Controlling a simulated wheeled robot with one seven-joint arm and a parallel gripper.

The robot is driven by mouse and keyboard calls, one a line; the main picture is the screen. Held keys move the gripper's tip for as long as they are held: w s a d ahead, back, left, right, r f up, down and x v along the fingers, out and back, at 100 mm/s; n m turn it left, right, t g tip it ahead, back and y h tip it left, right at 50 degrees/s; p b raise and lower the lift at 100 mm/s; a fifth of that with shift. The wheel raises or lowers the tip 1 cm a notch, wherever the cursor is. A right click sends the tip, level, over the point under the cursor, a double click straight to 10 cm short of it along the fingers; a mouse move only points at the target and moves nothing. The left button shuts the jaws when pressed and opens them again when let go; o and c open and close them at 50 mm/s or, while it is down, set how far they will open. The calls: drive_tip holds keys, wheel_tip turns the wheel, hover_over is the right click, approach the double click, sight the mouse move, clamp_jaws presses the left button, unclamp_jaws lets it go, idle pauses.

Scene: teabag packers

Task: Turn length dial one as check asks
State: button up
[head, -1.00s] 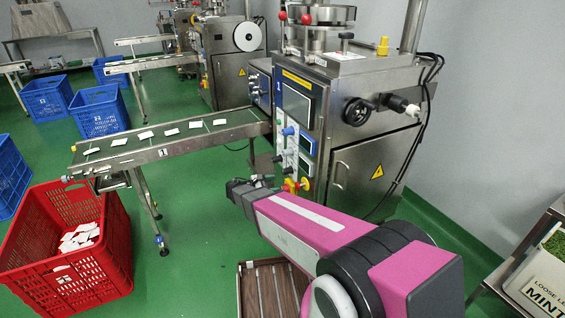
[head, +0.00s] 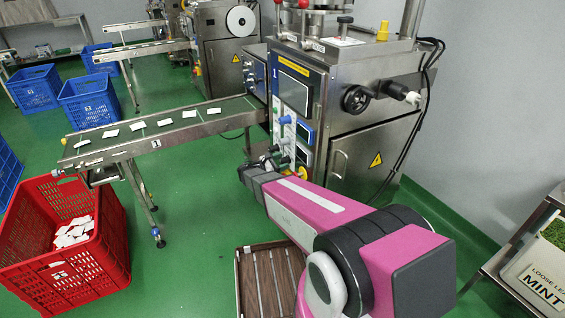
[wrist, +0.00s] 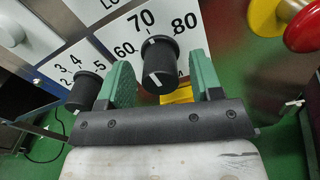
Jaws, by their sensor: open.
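The packing machine numbered 1 (head: 345,95) stands at the centre right, its control panel facing left. In the wrist view a large black dial (wrist: 158,70) sits on a white plate marked 60, 70 and 80. Its white mark points roughly towards 70. My gripper (wrist: 161,62) is open, with one green pad on each side of this dial; gaps show between pads and dial. In the head view my gripper (head: 265,162) is at the lower panel and covers part of it. The plate's upper lettering is cut off. No check note is readable.
A smaller black dial (wrist: 85,90) with marks around 3 to 5 is close to the left pad. A red button (wrist: 303,30) on yellow is at the upper right. The conveyor (head: 165,130) with white teabags and the red crate (head: 100,270) are at the left.

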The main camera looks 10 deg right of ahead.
drive_tip(key=shift+w+d, duration=0.1)
drive_tip(key=shift+d, duration=0.3)
drive_tip(key=c, duration=0.9)
drive_tip(key=shift+m, duration=0.4)
drive_tip(key=m, duration=1.1)
